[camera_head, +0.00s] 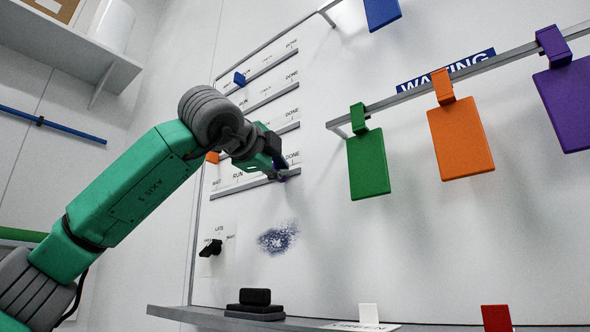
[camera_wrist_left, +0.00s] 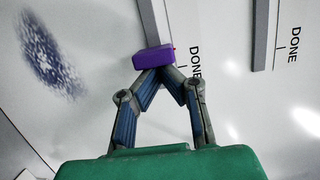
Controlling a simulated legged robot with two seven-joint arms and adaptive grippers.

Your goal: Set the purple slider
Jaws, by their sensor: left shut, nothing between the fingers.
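The purple slider (camera_wrist_left: 152,57) sits at the DONE end of its grey rail in the left wrist view. The lowest rail (camera_head: 232,188) carries WAIT, RUN and DONE labels. My right gripper is not in view.
Rails above hold a blue slider (camera_head: 239,79) and an orange slider (camera_head: 212,157). Green (camera_head: 368,165), orange (camera_head: 460,138) and purple (camera_head: 568,105) tags hang from a bar at right. A black switch (camera_head: 210,248) and blue smudge (camera_head: 277,239) are below. A ledge (camera_head: 190,313) runs along the bottom.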

